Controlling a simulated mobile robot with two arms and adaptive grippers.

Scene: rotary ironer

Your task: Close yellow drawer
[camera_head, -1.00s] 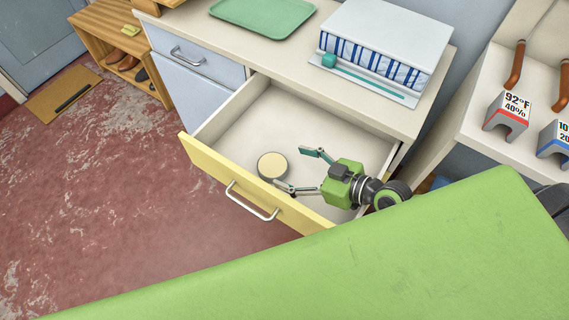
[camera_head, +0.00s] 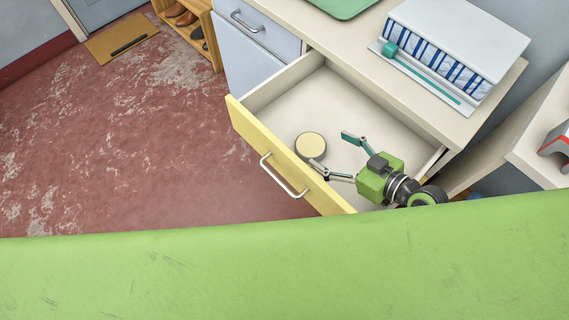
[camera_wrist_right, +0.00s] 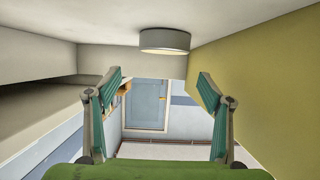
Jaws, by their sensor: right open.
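The yellow drawer (camera_head: 262,150) is pulled out from the white cabinet, with a silver handle (camera_head: 284,178) on its front. A round cream-topped tin (camera_head: 311,146) lies inside it, close to the front panel. My right gripper (camera_head: 332,152) is open and empty at the drawer's right part, its fingers pointing left toward the tin. In the right wrist view the open fingers (camera_wrist_right: 162,85) show with the tin (camera_wrist_right: 165,41) above them and the inside of the yellow front (camera_wrist_right: 255,75) at the right. Whether the fingers touch the drawer I cannot tell. My left gripper is out of view.
A blue-and-white striped object (camera_head: 450,55) sits on the cabinet top beside a green tray (camera_head: 345,6). A closed blue-grey drawer (camera_head: 262,25) is left of the yellow one. A white surface (camera_head: 540,140) stands at right. The red floor in front is clear.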

